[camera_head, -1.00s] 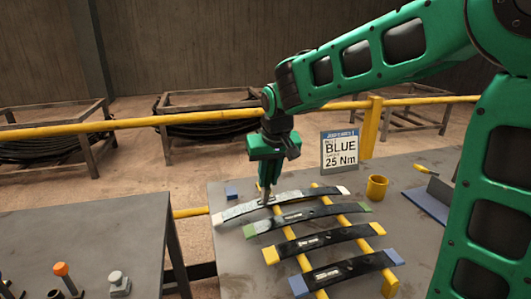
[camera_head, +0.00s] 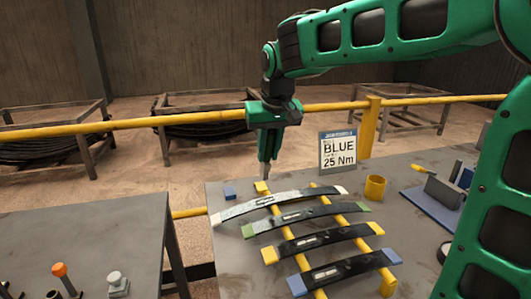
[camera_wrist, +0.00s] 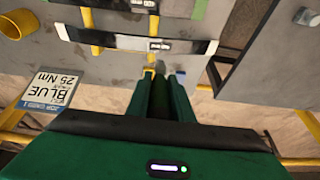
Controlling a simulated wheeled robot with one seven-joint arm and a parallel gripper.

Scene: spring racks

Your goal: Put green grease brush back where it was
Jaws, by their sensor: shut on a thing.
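My gripper (camera_head: 266,172) points down above the far end of the left yellow rail, just beyond the white-ended leaf spring (camera_head: 290,199). Its green fingers are shut on a slim thing, taken as the green grease brush; the fingers cover most of it and its green cannot be told from theirs. In the wrist view my gripper (camera_wrist: 160,82) reaches toward the yellow rail end and a blue block. A yellow cup (camera_head: 375,187) stands on the table right of the springs, and it also shows in the wrist view (camera_wrist: 14,26).
Springs with green (camera_head: 306,215), yellow (camera_head: 322,240) and blue (camera_head: 345,268) ends lie across two yellow rails. A sign reading BLUE 25 Nm (camera_head: 338,152) stands behind. A small blue block (camera_head: 229,195) lies at the table's far left. A yellow railing (camera_head: 330,106) runs behind.

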